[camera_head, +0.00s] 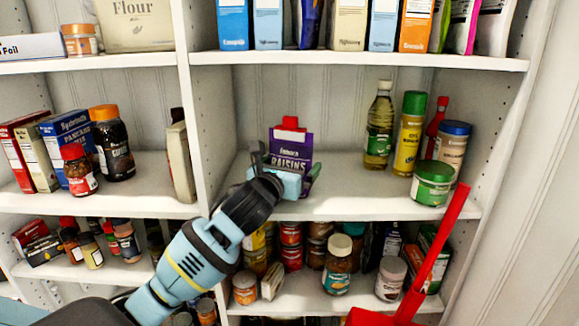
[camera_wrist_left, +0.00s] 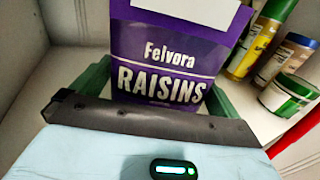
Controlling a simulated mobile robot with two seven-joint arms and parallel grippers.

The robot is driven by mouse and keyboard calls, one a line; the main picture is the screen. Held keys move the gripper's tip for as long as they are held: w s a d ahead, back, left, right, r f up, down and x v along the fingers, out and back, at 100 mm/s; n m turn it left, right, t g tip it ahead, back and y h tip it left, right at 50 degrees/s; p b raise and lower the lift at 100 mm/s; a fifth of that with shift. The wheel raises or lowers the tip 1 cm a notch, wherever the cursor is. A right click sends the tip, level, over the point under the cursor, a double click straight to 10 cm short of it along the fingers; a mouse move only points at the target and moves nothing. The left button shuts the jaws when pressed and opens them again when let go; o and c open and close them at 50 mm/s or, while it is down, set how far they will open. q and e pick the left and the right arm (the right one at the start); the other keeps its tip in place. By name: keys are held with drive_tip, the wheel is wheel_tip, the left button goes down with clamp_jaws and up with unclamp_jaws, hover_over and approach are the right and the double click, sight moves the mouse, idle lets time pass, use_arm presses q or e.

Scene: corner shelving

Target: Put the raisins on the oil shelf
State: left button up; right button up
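The purple raisins box (camera_head: 293,143) stands upright in the middle section with the oil bottle, its base hidden behind my gripper. In the left wrist view the raisins box (camera_wrist_left: 168,60) fills the upper middle, label facing me. My left gripper (camera_head: 285,172) reaches in from the front, its fingers spread at either side of the box. In the wrist view its green fingers lie left and right of the box and look open. The oil bottle (camera_head: 379,125) stands to the right on the same shelf (camera_head: 345,205). My right gripper is not in view.
Right of the oil stand a yellow bottle with green cap (camera_head: 409,133), a green tin (camera_head: 432,182) and a brown jar (camera_head: 453,146). A white upright divider (camera_head: 200,100) is to the left. A red long-handled tool (camera_head: 437,250) leans at lower right. Shelf space between box and oil is clear.

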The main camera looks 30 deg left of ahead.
use_arm(q)
drive_tip(key=shift+r, duration=0.2)
drive_tip(key=s+d, duration=0.2)
drive_tip(key=s, duration=1)
drive_tip(key=shift+w+f, duration=0.1)
drive_tip(key=shift+f, duration=0.05)
